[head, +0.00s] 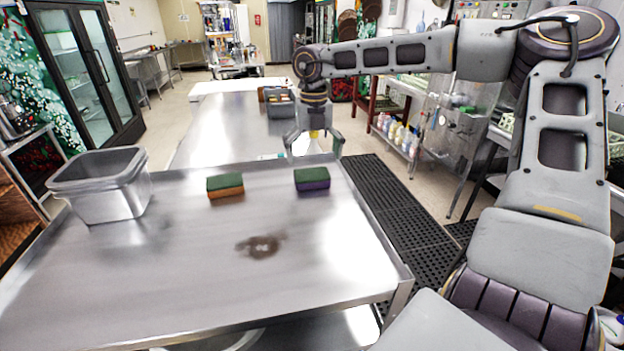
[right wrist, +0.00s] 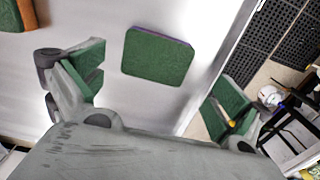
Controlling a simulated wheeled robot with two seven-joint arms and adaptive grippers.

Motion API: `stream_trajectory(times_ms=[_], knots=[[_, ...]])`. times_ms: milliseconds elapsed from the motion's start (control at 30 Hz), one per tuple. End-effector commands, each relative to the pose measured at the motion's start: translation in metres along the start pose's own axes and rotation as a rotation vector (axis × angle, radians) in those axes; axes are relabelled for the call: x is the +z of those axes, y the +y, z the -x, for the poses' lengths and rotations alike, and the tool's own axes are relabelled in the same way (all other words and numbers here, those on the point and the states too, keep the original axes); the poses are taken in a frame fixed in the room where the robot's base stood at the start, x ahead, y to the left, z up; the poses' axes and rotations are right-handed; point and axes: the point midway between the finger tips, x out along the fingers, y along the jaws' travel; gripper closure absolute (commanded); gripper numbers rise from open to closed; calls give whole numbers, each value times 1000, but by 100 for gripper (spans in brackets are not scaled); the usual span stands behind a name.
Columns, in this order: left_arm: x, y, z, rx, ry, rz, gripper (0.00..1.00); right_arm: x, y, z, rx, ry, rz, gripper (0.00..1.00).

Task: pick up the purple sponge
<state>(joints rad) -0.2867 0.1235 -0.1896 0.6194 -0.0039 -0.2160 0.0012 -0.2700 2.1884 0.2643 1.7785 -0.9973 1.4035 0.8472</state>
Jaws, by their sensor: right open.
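The purple sponge (head: 312,184) has a green top and a purple lower layer. It lies flat on the metal table (head: 180,290) near its far right edge. In the right wrist view the purple sponge (right wrist: 158,56) shows its green face, ahead of the fingers and apart from them. My right gripper (head: 314,147) is open and empty, beyond the sponge and above the table's far edge. Its two green-padded fingers spread wide in the right wrist view (right wrist: 158,98). My left gripper is in neither view.
An orange sponge (head: 225,191) with a green top lies left of the purple one. A grey plastic tub (head: 108,200) stands at the table's left. A brown stain (head: 260,246) marks the table. Black floor mats (head: 390,205) lie to the right. The table's front is clear.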

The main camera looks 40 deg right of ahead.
Motion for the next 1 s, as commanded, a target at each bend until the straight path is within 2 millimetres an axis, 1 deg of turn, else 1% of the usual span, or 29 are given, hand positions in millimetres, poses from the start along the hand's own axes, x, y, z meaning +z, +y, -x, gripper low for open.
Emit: stream_trajectory(times_ms=[133,267,400,533,667,1000], knots=[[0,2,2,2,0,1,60,-1,1,-9,-1,3,0,0],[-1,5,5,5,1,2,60,-2,3,-21,-1,3,1,0],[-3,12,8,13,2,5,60,-2,4,-37,0,4,0,0],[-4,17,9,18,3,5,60,-2,4,-47,0,1,0,0],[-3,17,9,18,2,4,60,-2,4,-51,0,1,0,0],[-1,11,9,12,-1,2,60,-2,4,-51,0,1,0,0]])
